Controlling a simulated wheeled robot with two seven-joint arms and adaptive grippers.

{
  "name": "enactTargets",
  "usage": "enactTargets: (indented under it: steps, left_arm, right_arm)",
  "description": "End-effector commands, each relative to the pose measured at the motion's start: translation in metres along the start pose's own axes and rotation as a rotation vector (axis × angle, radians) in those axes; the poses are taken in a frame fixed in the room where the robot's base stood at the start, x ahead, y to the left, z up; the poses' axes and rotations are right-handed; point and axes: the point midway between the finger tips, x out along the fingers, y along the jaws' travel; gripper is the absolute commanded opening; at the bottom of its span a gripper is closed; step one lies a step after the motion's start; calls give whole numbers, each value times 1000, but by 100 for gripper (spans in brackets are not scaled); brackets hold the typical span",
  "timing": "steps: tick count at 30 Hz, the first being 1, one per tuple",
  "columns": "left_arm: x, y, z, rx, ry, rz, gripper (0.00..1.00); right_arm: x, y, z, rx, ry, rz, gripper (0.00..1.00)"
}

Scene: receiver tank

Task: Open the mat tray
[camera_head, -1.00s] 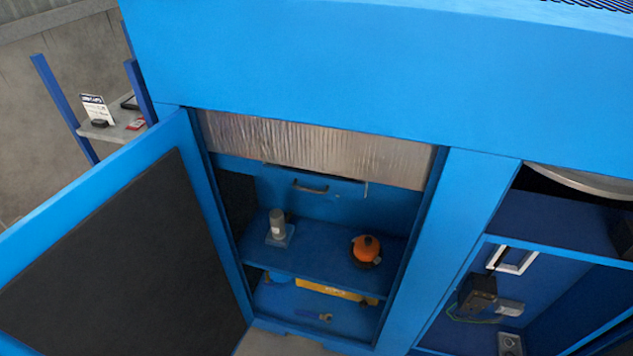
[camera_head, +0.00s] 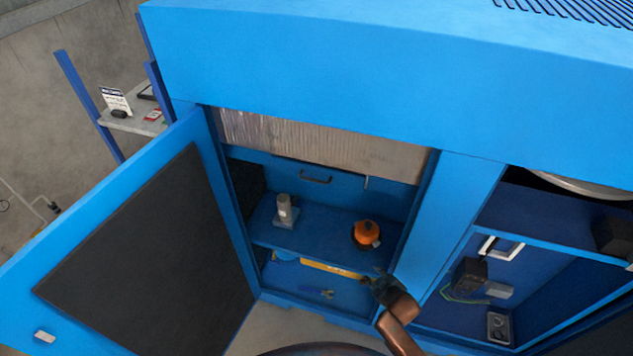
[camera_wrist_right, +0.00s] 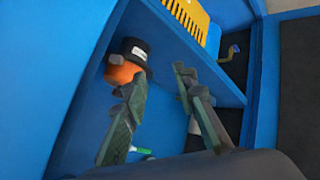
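The mat tray appears as a blue panel (camera_head: 345,184) with a dark bar handle (camera_head: 316,180). It sits inside the open cabinet bay, under the wrinkled silvery mat, and looks closed. My right gripper (camera_head: 378,278) is at the bay's lower right, below and to the right of the handle and apart from it. In the right wrist view its two fingers (camera_wrist_right: 156,85) are spread, with nothing held between them. The tray handle cannot be made out in that view. My left gripper is not in view.
An orange-and-black object (camera_head: 366,234) and a grey cylinder (camera_head: 284,209) stand on the shelf below the tray. The orange object (camera_wrist_right: 124,70) is close to a right finger in the wrist view. The open door (camera_head: 150,250) is at left; a blue post (camera_head: 450,210) at right.

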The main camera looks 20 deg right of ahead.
Motion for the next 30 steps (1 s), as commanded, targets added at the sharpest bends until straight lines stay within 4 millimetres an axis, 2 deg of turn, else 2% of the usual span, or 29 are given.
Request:
enactTargets:
  steps: [1,2,3,5,6,9,10,13,18,22,30]
  left_arm:
    - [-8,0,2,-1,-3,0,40]
    - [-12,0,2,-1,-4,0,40]
    - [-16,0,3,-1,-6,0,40]
    - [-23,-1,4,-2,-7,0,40]
    - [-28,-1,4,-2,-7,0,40]
    - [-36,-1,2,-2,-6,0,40]
    - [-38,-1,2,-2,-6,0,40]
    - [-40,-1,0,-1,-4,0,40]
    - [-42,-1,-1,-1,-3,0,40]
    - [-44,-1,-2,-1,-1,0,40]
    - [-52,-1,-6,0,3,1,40]
  right_arm:
    - [-4,29,-48,-96,97,35,26]
    - [-8,42,-78,-156,162,54,26]
    - [-15,60,-119,-245,251,81,26]
    - [-32,82,-182,-389,391,121,26]
    - [-47,93,-222,-485,482,144,26]
    - [-85,105,-297,-695,671,187,26]
    - [-94,105,-312,-743,712,194,26]
    - [-116,106,-342,-865,812,210,26]
    - [-129,104,-363,-956,886,217,26]
    - [-123,101,-375,-963,896,219,26]
    - [-96,92,-406,-961,893,218,26]
